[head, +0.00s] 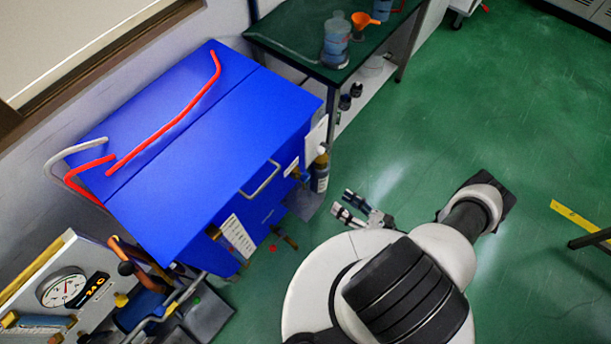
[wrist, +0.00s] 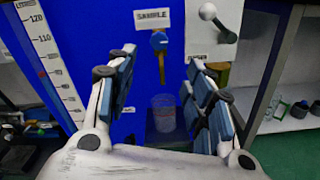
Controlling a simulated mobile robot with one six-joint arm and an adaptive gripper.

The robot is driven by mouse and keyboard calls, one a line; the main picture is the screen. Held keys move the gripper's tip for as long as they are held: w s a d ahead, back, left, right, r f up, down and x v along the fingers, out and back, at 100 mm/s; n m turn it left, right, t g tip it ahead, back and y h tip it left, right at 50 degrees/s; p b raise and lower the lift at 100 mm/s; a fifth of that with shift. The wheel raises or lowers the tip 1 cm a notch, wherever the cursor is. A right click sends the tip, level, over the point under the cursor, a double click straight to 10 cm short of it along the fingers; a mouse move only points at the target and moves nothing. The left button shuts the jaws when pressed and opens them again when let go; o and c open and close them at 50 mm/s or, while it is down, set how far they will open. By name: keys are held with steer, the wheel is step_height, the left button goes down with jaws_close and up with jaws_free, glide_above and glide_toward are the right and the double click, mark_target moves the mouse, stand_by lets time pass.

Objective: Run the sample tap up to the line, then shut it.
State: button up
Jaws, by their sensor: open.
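The sample tap (wrist: 160,42) is on the blue cabinet front under a SAMPLE label (wrist: 152,18), in the wrist view. It has a blue handle and a brass stem hanging down. A clear cup (wrist: 163,112) stands below the tap; its fill level and any line are too blurred to tell. My gripper (wrist: 160,62) is open, with one finger on each side of the tap in the picture, and nothing is between the fingers. In the head view my gripper (head: 345,203) is apart from the right side of the blue cabinet (head: 215,150).
A numbered scale (wrist: 45,45) is at the left. A dark table (head: 290,35) stands behind the cabinet.

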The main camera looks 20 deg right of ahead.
mark_target(308, 179)
steer(key=b+x, duration=0.1)
steer(key=x, duration=1.5)
steer(key=shift+w+a+b, duration=0.1)
steer(key=shift+b, duration=0.25)
